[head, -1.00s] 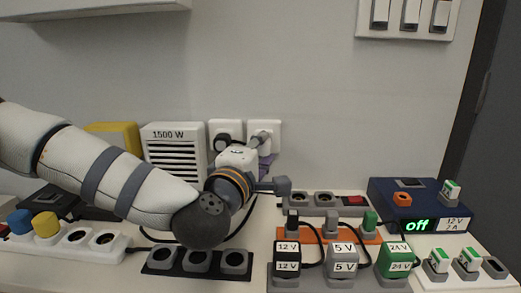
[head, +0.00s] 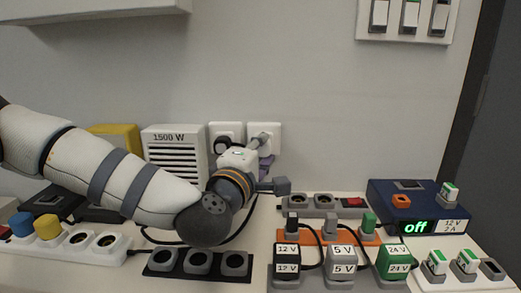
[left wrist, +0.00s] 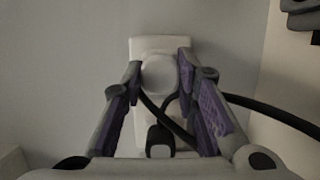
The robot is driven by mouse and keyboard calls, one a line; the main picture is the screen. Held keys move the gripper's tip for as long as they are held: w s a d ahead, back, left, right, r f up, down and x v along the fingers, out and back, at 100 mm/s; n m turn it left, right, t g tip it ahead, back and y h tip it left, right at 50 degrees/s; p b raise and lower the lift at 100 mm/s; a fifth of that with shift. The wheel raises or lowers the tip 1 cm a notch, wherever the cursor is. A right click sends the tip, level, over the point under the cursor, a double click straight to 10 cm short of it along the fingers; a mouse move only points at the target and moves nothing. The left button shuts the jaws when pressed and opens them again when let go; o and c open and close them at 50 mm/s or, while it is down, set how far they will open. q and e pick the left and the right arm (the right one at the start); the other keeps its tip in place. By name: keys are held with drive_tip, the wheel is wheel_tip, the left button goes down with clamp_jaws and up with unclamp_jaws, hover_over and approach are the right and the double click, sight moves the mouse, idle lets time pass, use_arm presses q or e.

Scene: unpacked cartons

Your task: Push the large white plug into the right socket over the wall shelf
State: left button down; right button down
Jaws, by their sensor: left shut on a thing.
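My left gripper (head: 264,145) is in front of the right wall socket (head: 276,128), with its fingers close to the plate. In the left wrist view its purple-padded fingers (left wrist: 160,85) are shut on the large white plug (left wrist: 159,76), one on each side. The plug's round back faces the camera, in front of the white socket plate (left wrist: 150,44). Its front is hidden, so I cannot tell how deep it sits. In the head view the gripper hides the plug. The left wall socket (head: 218,128) holds a black plug (head: 221,145). My right gripper is out of view.
A black plug (left wrist: 159,141) and cables are close to the fingers in the left wrist view. The white 1500 W heater (head: 172,150) stands left of the sockets. Below are a power strip (head: 323,203), several adapters (head: 341,262) and a blue supply (head: 385,205) showing "off".

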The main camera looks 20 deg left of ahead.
use_arm(q)
drive_tip(key=shift+w, duration=0.25)
idle(0.3)
drive_tip(key=c, duration=1.2)
unclamp_jaws()
